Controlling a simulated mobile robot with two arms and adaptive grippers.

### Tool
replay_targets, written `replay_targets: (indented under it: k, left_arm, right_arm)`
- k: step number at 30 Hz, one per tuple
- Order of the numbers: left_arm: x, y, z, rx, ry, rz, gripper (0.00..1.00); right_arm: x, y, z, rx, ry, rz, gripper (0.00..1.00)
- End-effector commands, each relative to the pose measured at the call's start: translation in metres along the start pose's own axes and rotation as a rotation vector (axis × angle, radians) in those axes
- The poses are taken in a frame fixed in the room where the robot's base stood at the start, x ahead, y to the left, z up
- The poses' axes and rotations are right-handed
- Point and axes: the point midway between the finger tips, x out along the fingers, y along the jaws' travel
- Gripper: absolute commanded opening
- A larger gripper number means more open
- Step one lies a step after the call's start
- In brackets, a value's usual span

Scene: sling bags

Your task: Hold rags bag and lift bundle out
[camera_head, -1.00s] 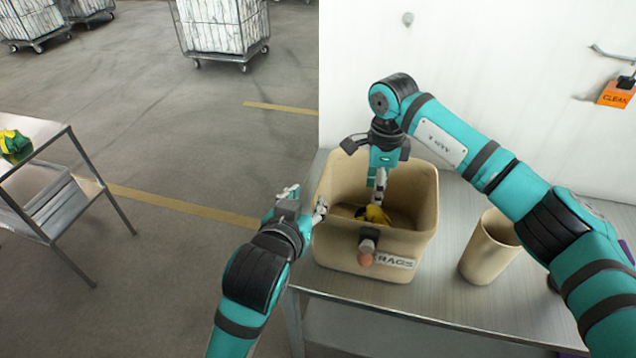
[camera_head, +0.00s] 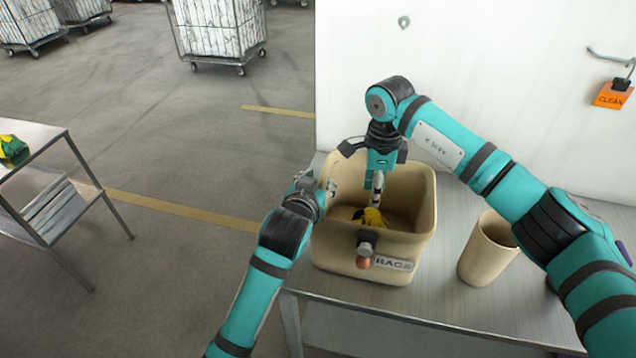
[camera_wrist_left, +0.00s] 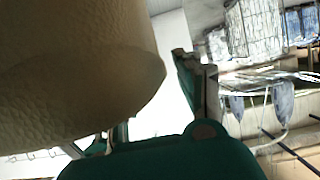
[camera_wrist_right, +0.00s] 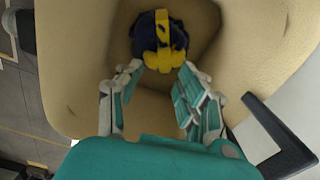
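The tan rags bag (camera_head: 340,252), an open-topped bin with a RAGS label (camera_head: 395,264), stands upright on the metal table. A dark blue and yellow bundle (camera_head: 372,217) lies inside; it also shows in the right wrist view (camera_wrist_right: 158,42). My right gripper (camera_head: 377,195) reaches down into the bag; its spread fingers (camera_wrist_right: 160,85) are open just short of the bundle. My left gripper (camera_head: 325,186) is at the bag's left rim. In the left wrist view the bag wall (camera_wrist_left: 75,70) hides part of it, and one finger (camera_wrist_left: 198,85) stands apart from the wall.
A tan cylindrical bin (camera_head: 487,250) stands right of the bag on the table (camera_head: 440,300). A knob-like fitting (camera_head: 365,250) is on the bag's front. An orange CLEAN tag (camera_head: 611,96) hangs on the wall. A side table with a green-yellow bundle (camera_head: 12,150) is at left.

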Motion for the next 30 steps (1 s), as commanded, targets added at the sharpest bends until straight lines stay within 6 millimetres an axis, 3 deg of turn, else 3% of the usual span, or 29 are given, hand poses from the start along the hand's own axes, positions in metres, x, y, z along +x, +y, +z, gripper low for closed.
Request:
replay_targets:
  k: [1,9,20,23,30]
  left_arm:
    - [0.000,0.000,0.000,0.000,0.000,0.000,0.35]
    - [0.000,0.000,0.000,0.000,0.000,0.000,0.00]
    - [0.000,0.000,0.000,0.000,0.000,0.000,0.00]
    - [0.000,0.000,0.000,0.000,-0.001,0.000,0.00]
    - [0.000,0.000,0.000,0.000,-0.001,0.000,0.00]
  right_arm:
    - [0.000,0.000,0.000,0.000,0.000,0.000,0.38]
    - [0.000,0.000,0.000,0.000,0.000,0.000,0.38]
    - [0.000,0.000,0.000,0.000,0.000,0.000,0.38]
    - [-0.002,-0.001,0.000,-0.018,0.001,-0.001,0.50]
    - [-0.024,-0.006,0.005,-0.265,0.002,-0.002,0.82]
